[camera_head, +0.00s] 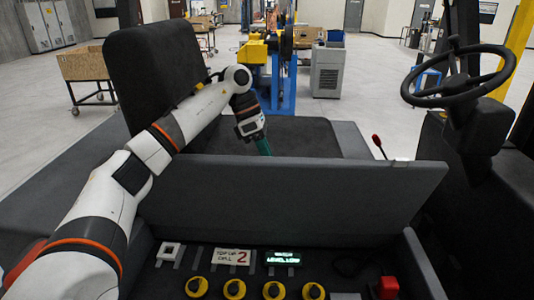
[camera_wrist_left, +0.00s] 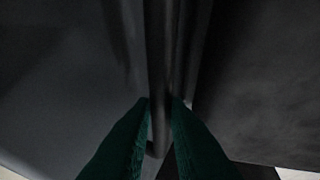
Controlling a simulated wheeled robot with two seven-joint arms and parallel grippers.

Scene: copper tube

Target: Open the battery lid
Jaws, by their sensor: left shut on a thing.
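The battery lid (camera_head: 300,192) is a wide dark grey panel. It stands raised and tilted in the head view, with the battery compartment open in front of it. My left gripper (camera_head: 264,147), with green fingers, is at the lid's upper edge, and the fingertips are partly hidden behind it. In the left wrist view my left gripper's fingers (camera_wrist_left: 161,105) close on either side of a dark edge (camera_wrist_left: 158,60), which appears to be the lid's. My right gripper is not in view.
The bay holds several yellow caps (camera_head: 273,290), a "top up cell 2" sign (camera_head: 232,257), a lit green display (camera_head: 283,258) and a red block (camera_head: 388,287). A seat back (camera_head: 150,70) stands behind my left arm. A steering wheel (camera_head: 458,77) is at right.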

